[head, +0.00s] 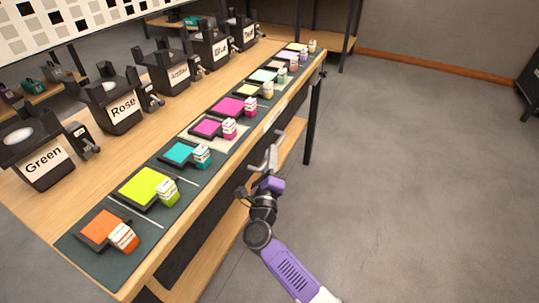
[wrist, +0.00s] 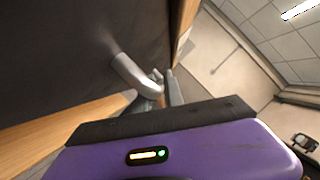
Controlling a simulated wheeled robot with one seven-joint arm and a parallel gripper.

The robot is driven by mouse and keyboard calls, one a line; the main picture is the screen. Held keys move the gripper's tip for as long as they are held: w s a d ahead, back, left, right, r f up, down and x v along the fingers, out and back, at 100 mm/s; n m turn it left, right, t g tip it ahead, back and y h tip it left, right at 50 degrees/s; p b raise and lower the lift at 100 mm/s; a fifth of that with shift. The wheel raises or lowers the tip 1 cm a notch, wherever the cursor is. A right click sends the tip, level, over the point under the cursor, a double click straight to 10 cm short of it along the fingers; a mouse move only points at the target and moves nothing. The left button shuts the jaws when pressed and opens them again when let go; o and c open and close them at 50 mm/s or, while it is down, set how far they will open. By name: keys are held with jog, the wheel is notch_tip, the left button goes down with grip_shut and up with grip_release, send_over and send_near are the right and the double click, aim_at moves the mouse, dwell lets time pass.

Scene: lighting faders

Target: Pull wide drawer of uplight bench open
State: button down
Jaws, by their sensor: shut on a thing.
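The uplight bench (head: 318,62) is a long wooden bench running diagonally across the head view. Below its right edge is the dark front of the wide drawer (head: 212,208), partly hidden by my arm. The dark front fills the upper left of the wrist view (wrist: 50,60). A light grey bar handle (wrist: 130,72) stands out from this front. My gripper (head: 267,168) is at the handle, its fingertips (wrist: 160,88) shut on the bar near its bend. The fingers partly hide the grip. I cannot tell whether the drawer stands out from the bench.
Dark lamps with labels such as Green (head: 45,165) and Rose (head: 122,108) line the bench top. Colour swatches and small blocks sit along a dark mat (head: 85,262) near the edge. A wooden lower shelf (head: 290,142) runs beneath. Grey floor (head: 430,170) is clear on the right.

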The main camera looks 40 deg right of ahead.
jog(key=s+d+b, duration=0.1)
jog(key=s+d, duration=0.2)
jog(key=s, duration=0.6)
jog(key=s+d+b, duration=0.1)
jog(key=s+d, duration=0.2)
jog(key=s, duration=0.6)
jog(key=s+d+b, duration=0.1)
jog(key=s+d, duration=0.3)
jog(key=s, duration=0.6)
jog(key=shift+s, duration=0.1)
jog(key=c, duration=1.7)
grip_release()
jog(key=shift+v, duration=3.9)
